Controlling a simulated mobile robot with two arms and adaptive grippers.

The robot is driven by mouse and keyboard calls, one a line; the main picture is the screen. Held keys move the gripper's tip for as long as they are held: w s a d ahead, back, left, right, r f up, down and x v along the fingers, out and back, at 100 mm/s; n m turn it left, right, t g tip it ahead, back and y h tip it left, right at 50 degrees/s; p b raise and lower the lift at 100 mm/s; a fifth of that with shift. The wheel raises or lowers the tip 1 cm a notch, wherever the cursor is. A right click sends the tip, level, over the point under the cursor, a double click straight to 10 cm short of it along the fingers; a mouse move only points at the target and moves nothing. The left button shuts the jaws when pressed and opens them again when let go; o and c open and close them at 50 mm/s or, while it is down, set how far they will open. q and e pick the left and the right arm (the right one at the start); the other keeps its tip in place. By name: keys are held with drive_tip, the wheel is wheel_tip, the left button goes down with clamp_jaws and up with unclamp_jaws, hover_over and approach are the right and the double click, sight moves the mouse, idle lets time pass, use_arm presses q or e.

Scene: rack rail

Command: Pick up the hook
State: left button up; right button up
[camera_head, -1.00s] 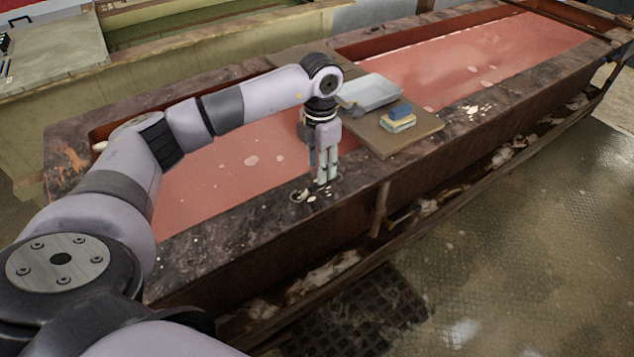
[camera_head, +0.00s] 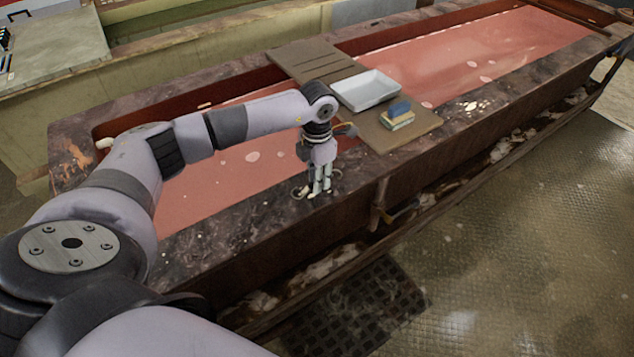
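My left gripper (camera_head: 319,190) points down at the near rim of the long tank (camera_head: 225,225). Its fingertips are at or just above the rim. The fingers look close together, but at this size I cannot tell whether they are open or shut, or hold anything. A small dark, curved item (camera_head: 298,193) shows on the rim beside the fingertips. It may be the hook, but its shape is unclear and the gripper partly covers it. My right gripper is not in view.
A brown board (camera_head: 425,124) lies across the tank, with a white tray (camera_head: 368,90) and a stacked blue and yellow sponge (camera_head: 398,113) on it. Reddish liquid (camera_head: 480,62) fills the tank. A rail (camera_head: 470,190) runs low along its near side. The floor at right (camera_head: 540,230) is clear.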

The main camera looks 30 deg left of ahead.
use_arm(q)
clamp_jaws()
